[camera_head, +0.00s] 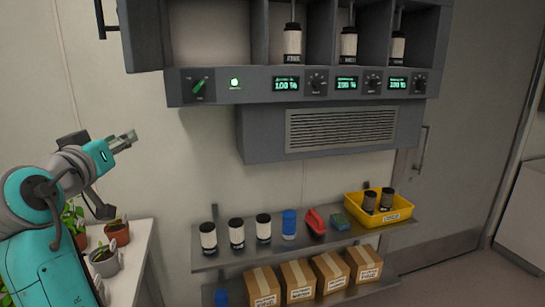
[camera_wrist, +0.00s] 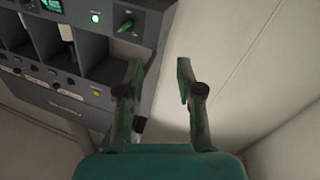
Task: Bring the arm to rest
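My gripper (camera_head: 124,140) is at the left of the head view, raised in front of the pale wall and above the plant table. In the wrist view my gripper (camera_wrist: 158,80) shows two fingers set apart with nothing between them. It is open and empty. The grey dispenser unit (camera_head: 230,98) is on the wall to the right of my gripper, apart from it. It also shows in the wrist view (camera_wrist: 135,42), at the upper left behind the fingers.
A white table (camera_head: 136,252) with potted plants (camera_head: 117,231) stands below my arm. A metal shelf (camera_head: 335,235) holds canisters, a blue jar (camera_head: 289,224), a red object (camera_head: 315,222) and a yellow bin (camera_head: 363,214). Cardboard boxes (camera_head: 298,284) sit below. The wall beside my gripper is clear.

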